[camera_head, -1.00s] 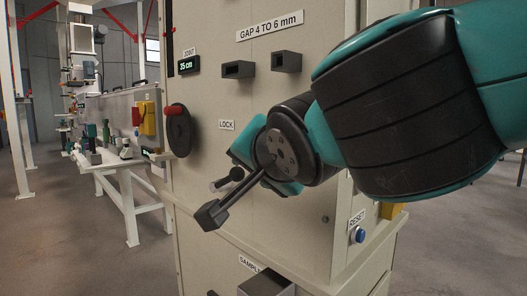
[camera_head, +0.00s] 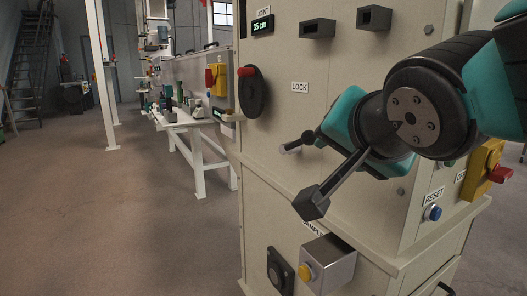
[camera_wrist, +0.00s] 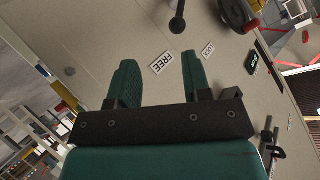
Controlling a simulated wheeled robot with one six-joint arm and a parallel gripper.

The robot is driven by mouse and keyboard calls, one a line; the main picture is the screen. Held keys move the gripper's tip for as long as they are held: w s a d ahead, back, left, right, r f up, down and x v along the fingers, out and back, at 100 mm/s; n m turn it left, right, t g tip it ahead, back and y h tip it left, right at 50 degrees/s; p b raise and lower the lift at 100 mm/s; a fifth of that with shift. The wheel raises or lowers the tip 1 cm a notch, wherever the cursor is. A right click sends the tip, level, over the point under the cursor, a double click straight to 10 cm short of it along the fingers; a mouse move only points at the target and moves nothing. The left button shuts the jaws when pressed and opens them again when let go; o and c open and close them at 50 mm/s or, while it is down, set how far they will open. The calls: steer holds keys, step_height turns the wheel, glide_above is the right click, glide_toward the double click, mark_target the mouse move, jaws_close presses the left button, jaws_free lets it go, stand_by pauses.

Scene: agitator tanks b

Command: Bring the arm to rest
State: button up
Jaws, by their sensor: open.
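My gripper shows in the wrist view (camera_wrist: 158,58) with two green fingers spread apart and nothing between them. The cream cabinet panel lies beyond the fingers, with a FREE label (camera_wrist: 162,62) between them in the picture. A dark lever with a round knob (camera_wrist: 178,24) stands on the panel past the fingertips, apart from them. In the head view my teal and black arm reaches in from the right in front of the cabinet (camera_head: 275,150). The fingertips are not clear there. The lever (camera_head: 303,140) shows below the LOCK label (camera_head: 299,87), left of my wrist.
A dark handwheel with a red knob (camera_head: 251,90) is on the cabinet's left side. A yellow-and-red switch (camera_head: 486,168) and blue RESET button (camera_head: 432,213) are at right. A metal box (camera_head: 328,262) juts out low. Open floor (camera_head: 90,220) lies left; a white bench (camera_head: 190,125) stands behind.

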step_height(320, 180, down, 8)
steer(key=s+d+n+g, duration=0.1)
steer(key=s+n+g, duration=0.1)
steer(key=n+g, duration=0.2)
steer(key=s+f+n+g+y, duration=0.4)
steer(key=s+f+n+g, duration=0.3)
steer(key=s+n+g, duration=0.4)
step_height(320, 180, up, 36)
steer(key=t+p, duration=0.2)
steer(key=p, duration=3.4)
steer(key=shift+s+m+t, duration=0.3)
steer(key=shift+s+m, duration=0.1)
